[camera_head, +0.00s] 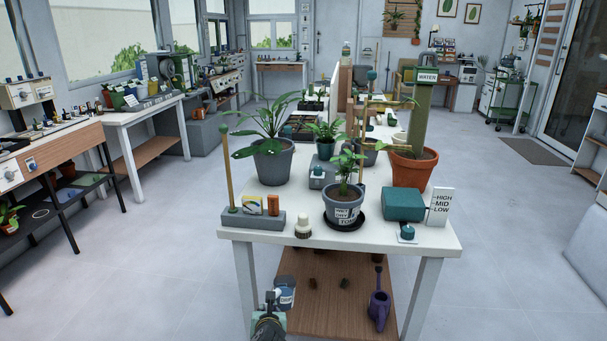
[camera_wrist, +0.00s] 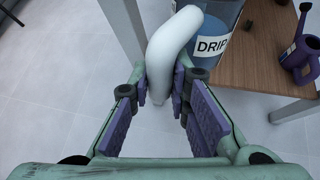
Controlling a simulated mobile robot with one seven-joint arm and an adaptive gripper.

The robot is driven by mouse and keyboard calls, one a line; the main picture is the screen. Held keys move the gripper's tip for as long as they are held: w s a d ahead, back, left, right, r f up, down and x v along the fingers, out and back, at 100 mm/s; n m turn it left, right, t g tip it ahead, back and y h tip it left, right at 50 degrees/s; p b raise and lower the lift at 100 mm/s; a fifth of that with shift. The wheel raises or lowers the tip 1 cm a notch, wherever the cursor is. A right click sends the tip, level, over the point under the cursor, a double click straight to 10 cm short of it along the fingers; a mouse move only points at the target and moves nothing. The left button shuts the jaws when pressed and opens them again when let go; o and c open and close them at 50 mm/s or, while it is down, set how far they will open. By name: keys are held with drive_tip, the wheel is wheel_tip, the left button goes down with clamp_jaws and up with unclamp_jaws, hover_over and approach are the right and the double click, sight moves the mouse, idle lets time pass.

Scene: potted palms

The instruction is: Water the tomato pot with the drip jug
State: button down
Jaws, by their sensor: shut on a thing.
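The drip jug (camera_head: 286,287) is blue-grey, at the left end of the lower shelf. In the wrist view the jug (camera_wrist: 217,22) shows its DRIP label and a curved white handle (camera_wrist: 172,45). My gripper (camera_wrist: 166,88) is shut on that handle, pads on both sides. In the head view my gripper (camera_head: 273,300) is beside the jug, below the table top. I cannot tell whether the jug rests on the shelf. The likely tomato pot (camera_head: 343,213) is grey, with a partly legible label and a leafy plant, on a black saucer (camera_head: 360,223) at the table's front.
The white table top (camera_head: 440,240) overhangs the jug, with a table leg (camera_head: 246,285) close by. A purple watering can (camera_head: 379,308) stands on the wooden lower shelf (camera_head: 330,315). A teal box (camera_head: 403,205) and HIGH-MID-LOW sign (camera_head: 440,207) stand right of the pot. Floor at left is clear.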

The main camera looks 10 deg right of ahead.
drive_tip(key=shift+w+f, duration=0.15)
drive_tip(key=shift+f, duration=0.05)
drive_tip(key=shift+t, duration=0.3)
drive_tip(key=shift+a+h, duration=0.2)
drive_tip(key=shift+h, duration=0.1)
